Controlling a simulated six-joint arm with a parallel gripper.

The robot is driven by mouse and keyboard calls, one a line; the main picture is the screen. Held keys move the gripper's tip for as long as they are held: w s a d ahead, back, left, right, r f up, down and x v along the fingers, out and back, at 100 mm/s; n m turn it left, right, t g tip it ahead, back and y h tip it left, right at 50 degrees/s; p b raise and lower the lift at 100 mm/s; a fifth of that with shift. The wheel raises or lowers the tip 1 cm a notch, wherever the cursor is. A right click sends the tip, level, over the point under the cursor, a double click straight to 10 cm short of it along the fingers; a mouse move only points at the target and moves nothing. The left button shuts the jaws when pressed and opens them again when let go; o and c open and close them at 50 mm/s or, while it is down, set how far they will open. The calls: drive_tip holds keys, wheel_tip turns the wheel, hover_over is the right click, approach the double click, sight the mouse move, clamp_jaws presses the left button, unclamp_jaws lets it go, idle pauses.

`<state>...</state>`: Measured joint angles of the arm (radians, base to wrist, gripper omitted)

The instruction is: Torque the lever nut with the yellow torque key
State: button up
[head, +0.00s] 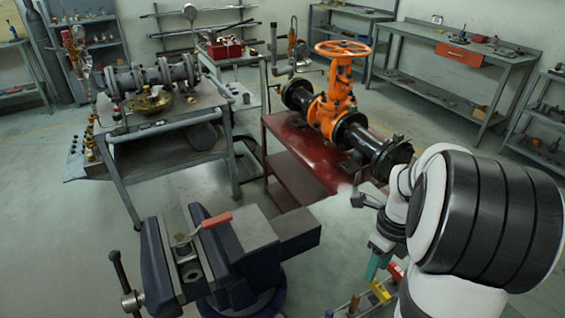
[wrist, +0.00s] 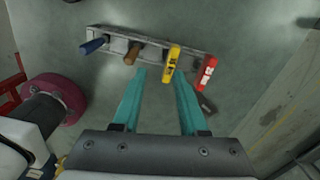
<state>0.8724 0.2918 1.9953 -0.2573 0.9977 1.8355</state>
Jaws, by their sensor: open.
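The yellow torque key (wrist: 171,63) stands in a tool rack (wrist: 118,43) between a brown handle and a red handle. It also shows low in the head view (head: 380,291). My gripper (wrist: 160,74) has teal fingers, open with nothing between them. In the wrist view the key's handle appears just past the right fingertip; I cannot tell whether they touch. In the head view one teal finger (head: 375,266) shows near the key, with the rest hidden by my arm. A lever with a red grip (head: 217,220) lies on the blue vise; I cannot tell if it carries the nut.
The rack also holds a blue handle (wrist: 94,45), a brown handle (wrist: 132,53) and a red handle (wrist: 206,71). The vise (head: 255,262) stands left of my arm. An orange gate valve (head: 335,105) on black pipe sits on a red bench behind. Open floor lies between the benches.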

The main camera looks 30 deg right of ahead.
sight(379, 286)
drive_tip(key=shift+s+d+f+m, duration=0.25)
drive_tip(key=shift+d+m, duration=0.15)
drive_tip(key=shift+d, duration=0.1)
drive_tip(key=shift+s+d+f+m, duration=0.15)
drive_tip(key=shift+d+f+m, duration=0.1)
drive_tip(key=shift+d+m, duration=0.2)
drive_tip(key=shift+s+d+f, duration=0.1)
drive_tip(key=shift+d+f, duration=0.1)
drive_tip(key=shift+f, duration=0.05)
drive_tip(key=shift+a+f, duration=0.1)
drive_tip(key=shift+f, duration=3.2)
clamp_jaws()
drive_tip(key=shift+r, duration=0.1)
drive_tip(key=shift+r, duration=2.95)
